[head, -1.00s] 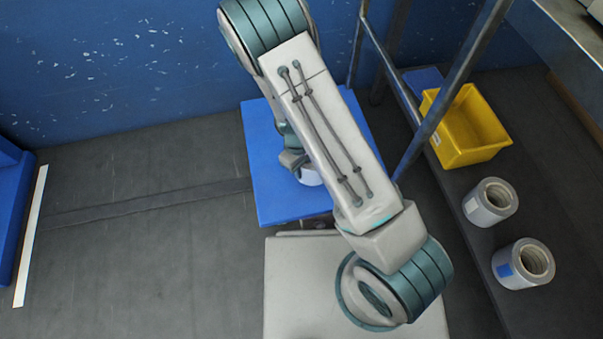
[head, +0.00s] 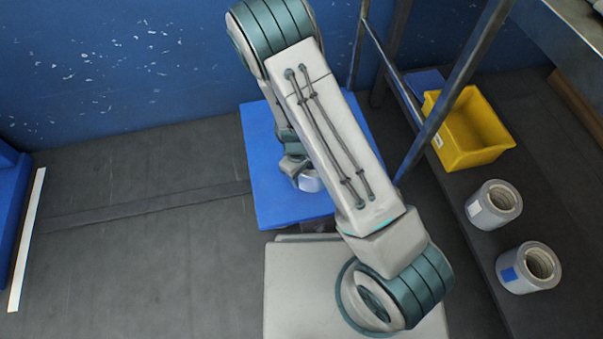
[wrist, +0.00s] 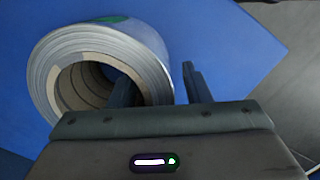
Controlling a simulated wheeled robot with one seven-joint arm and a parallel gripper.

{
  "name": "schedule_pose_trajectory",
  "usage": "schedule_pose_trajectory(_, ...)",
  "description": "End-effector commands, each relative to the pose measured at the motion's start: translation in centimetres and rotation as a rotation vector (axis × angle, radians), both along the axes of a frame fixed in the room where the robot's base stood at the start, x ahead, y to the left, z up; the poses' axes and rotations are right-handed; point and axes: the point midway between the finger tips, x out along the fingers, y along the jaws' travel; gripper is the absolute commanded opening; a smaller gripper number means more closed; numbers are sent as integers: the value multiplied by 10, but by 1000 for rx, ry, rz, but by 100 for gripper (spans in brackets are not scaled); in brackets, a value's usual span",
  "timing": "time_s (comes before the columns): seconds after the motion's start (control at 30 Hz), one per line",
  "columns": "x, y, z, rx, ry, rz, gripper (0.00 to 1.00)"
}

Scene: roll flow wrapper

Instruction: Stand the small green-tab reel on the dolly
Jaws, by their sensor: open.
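The small reel (wrist: 70,52), pale with a green tab on its outer side, is on the blue dolly (wrist: 230,60). In the wrist view I look at its open bore. My gripper (wrist: 156,80) is open, with one finger in the bore and the other outside, so the reel's wall lies between them. Contact with the wall cannot be told. In the head view the reel (head: 311,182) is partly hidden by my arm, on the dolly (head: 275,205), and my gripper is mostly hidden.
Two grey reels, one with a white tab (head: 494,205) and one with a blue tab (head: 528,268), stand on the dark surface at right. A yellow bin (head: 468,128) and metal frame posts (head: 452,90) are near my arm. Open floor (head: 140,250) lies left.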

Motion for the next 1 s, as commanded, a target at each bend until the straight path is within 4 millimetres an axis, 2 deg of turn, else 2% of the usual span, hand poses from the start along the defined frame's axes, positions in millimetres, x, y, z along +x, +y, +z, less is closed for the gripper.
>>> schedule_pose_trajectory(0.1, 0, 0, 3, 1, -2, -2, 44)
schedule_pose_trajectory(0.17, 1, 1, 13, -1, -2, 0, 44)
schedule_pose_trajectory(0.5, 6, 6, 79, -1, -3, 1, 44)
schedule_pose_trajectory(0.7, 8, 9, 108, -1, -1, 0, 44)
schedule_pose_trajectory(1.0, 10, 10, 122, -1, 0, 0, 44)
